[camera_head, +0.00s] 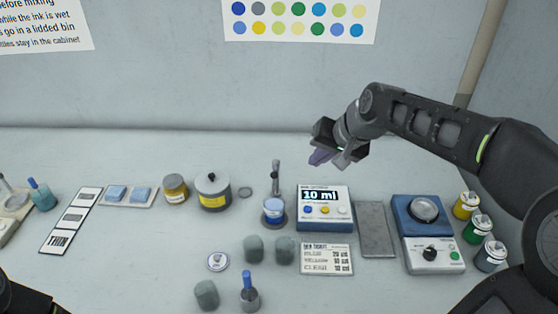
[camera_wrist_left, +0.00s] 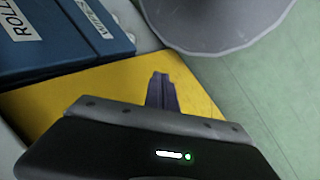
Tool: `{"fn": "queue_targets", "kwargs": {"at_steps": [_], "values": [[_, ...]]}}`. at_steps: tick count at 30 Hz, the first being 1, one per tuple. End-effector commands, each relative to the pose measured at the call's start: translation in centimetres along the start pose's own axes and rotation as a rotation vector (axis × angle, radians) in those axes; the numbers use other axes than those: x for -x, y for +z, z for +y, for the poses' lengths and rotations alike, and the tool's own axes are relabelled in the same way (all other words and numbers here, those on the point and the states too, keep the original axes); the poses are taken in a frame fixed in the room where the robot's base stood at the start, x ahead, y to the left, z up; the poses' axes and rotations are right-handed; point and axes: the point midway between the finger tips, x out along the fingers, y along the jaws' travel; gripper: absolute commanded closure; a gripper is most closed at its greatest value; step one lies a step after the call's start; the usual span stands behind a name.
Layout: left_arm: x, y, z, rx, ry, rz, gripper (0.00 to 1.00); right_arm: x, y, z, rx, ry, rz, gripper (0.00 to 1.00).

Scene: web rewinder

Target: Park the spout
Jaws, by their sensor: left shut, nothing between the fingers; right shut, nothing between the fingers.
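The spout (camera_head: 276,173) is a thin grey upright with a small head at its top, at the middle of the bench in the head view. Below it a jar with a blue band (camera_head: 274,208) stands on a dark round base. The dispenser box (camera_head: 324,225), showing "10 ml", stands just right of it. My right gripper (camera_head: 318,158) is shut and empty, above the bench behind the dispenser box, right of the spout and apart from it. My left gripper (camera_wrist_left: 161,88) is shut and empty in the left wrist view, over a yellow surface.
A lidded pot (camera_head: 212,191) and an amber jar (camera_head: 175,189) stand left of the spout. A printed ticket (camera_head: 327,260) and a grey slab (camera_head: 375,230) lie right. A blue-topped device (camera_head: 423,214) stands farther right. In the left wrist view, blue labelled boxes (camera_wrist_left: 60,35) are near.

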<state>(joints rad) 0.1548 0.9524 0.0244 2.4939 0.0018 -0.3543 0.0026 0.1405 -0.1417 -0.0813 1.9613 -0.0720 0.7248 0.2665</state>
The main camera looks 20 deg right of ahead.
Motion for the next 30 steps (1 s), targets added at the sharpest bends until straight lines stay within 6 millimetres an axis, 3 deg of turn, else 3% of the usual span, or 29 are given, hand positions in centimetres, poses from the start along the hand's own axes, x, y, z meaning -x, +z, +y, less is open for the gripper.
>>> {"fn": "queue_targets", "kwargs": {"at_steps": [14, 20, 30], "values": [[0.2, 0.0, 0.1, 0.0, -0.001, -0.001, 1.0, -1.0, 0.1, 0.0, 0.0, 0.001, -0.004, 1.0], [0.6, 0.1, 0.2, 0.001, -0.002, -0.002, 1.0, -3.8, 0.1, 0.0, 0.0, 0.002, -0.005, 1.0], [1.6, 0.2, 0.5, 0.004, -0.005, -0.005, 1.0, -10.3, 0.1, -0.2, 0.001, 0.001, -0.005, 1.0]]}}
